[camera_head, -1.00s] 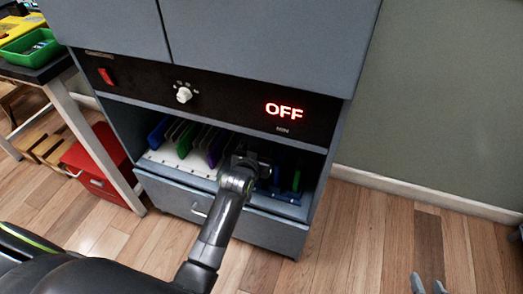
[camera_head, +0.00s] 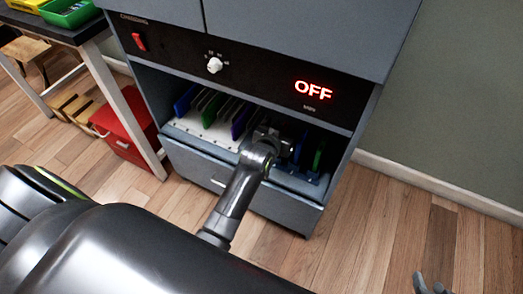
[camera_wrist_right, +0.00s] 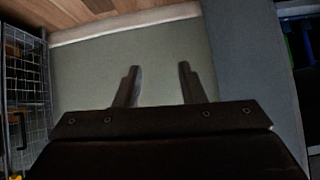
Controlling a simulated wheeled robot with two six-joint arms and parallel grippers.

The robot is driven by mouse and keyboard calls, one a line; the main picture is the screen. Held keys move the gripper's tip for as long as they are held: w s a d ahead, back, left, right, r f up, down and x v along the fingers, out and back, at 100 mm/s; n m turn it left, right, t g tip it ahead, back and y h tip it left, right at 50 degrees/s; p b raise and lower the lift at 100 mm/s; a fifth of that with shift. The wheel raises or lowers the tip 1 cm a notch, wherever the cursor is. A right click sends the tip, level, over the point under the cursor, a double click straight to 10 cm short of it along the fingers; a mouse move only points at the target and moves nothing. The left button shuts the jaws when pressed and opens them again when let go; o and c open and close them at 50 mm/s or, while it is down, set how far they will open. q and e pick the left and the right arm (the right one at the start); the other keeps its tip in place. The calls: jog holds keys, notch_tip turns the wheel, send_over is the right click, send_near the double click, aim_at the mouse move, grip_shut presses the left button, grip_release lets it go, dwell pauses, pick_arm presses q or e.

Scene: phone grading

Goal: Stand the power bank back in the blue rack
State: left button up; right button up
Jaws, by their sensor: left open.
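My left gripper (camera_head: 268,136) reaches into the open bay of the grey cabinet. Its jaws are open, but the fingertips are largely hidden by the wrist. The blue rack (camera_head: 307,176) is in the right part of the bay, just right of this gripper, with a green upright piece (camera_head: 318,158) and dark blue uprights. I cannot make out the power bank for certain; the wrist and shadow hide part of the bay. My right gripper (camera_head: 431,286) is at the bottom right edge, away from the cabinet. In the right wrist view it is open and empty (camera_wrist_right: 158,85).
A white rack (camera_head: 205,130) with several upright blue, white and purple slabs fills the bay's left part. A black panel above reads OFF and carries a knob (camera_head: 214,65) and red switch (camera_head: 139,42). A red box (camera_head: 122,130) stands left. The floor at right is clear.

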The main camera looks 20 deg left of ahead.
pick_arm(q)
jog(key=shift+p+v, duration=1.2)
jog(key=shift+v, duration=0.05)
pick_arm(e)
jog(key=s+a+f+g+y, duration=0.1)
jog(key=s+a+f+g, duration=0.1)
jog(key=s+f+g, duration=0.55)
pick_arm(q)
jog(key=p+v, duration=0.9)
jog(key=v, duration=0.4)
jog(key=shift+s+r+p, duration=0.2)
jog(key=shift+s+p, duration=0.15)
pick_arm(e)
jog(key=s+d+f+h, duration=0.1)
jog(key=s+d+f, duration=0.1)
jog(key=f, duration=0.5)
jog(key=s+d+f+g, duration=0.1)
jog(key=s+d+f, duration=0.2)
jog(key=s+f, duration=0.2)
jog(key=shift+f+h, duration=0.4)
jog(key=shift+f, duration=0.95)
pick_arm(q)
jog(key=shift+a, duration=0.1)
